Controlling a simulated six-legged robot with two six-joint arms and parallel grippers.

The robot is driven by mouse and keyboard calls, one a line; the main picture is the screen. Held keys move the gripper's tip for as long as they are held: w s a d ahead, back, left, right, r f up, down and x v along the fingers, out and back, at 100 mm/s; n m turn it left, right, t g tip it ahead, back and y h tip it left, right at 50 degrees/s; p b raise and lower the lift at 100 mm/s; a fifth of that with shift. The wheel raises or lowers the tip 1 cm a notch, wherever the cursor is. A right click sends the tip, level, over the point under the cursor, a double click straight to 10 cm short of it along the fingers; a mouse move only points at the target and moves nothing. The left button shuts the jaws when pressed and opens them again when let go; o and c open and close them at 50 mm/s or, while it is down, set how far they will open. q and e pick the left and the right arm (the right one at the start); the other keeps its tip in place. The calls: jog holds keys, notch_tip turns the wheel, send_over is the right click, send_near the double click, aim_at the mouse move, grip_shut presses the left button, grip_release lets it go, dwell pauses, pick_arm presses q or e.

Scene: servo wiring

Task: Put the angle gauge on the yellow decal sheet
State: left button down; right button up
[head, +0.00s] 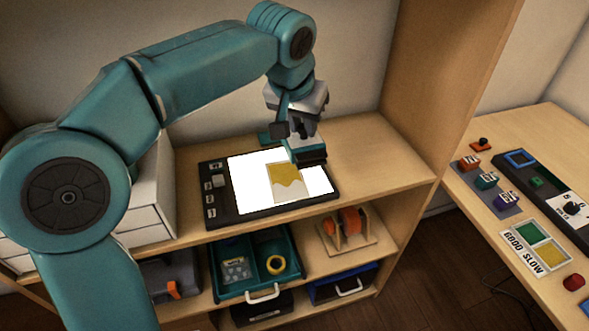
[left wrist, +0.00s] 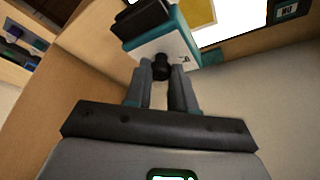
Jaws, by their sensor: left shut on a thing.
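My left gripper (head: 303,130) is above the back right of the light pad and shut on the angle gauge (head: 309,153). The gauge is a small teal and white block with a black base; in the left wrist view (left wrist: 165,50) the fingers close on its black knob. The yellow decal sheet (head: 288,177) lies on the glowing white pad, yellow with a wavy pale lower part. The gauge is just behind and right of the sheet, near its upper right corner. Whether it touches the pad is unclear. In the wrist view the sheet (left wrist: 197,11) shows beyond the gauge. My right gripper is out of view.
The light pad (head: 222,208) has a black frame and sits on a wooden shelf (head: 384,170). A shelf side wall (head: 431,85) stands to the right. Below are a teal tray (head: 222,291) and an orange spool (head: 350,222). A side table holds coloured blocks and a GOOD/SLOW plate (head: 533,246).

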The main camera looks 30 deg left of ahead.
aim_at(301, 141)
pick_arm(q)
jog(key=shift+w+a, duration=0.1)
jog(key=shift+w, duration=0.05)
notch_tip(301, 141, down, 6)
jog(key=shift+r+b, duration=0.1)
jog(key=shift+b, duration=0.8)
jog(key=shift+s+f, duration=0.35)
jog(key=shift+f, duration=0.3)
notch_tip(301, 141, down, 3)
jog(key=shift+r+b, duration=0.2)
jog(key=shift+b, duration=0.35)
jog(key=shift+w+f, duration=0.15)
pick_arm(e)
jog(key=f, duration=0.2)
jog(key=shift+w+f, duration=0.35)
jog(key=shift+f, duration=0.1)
pick_arm(q)
jog(key=c, duration=0.9)
grip_release()
jog(key=shift+f, duration=0.1)
jog(key=shift+c, duration=0.2)
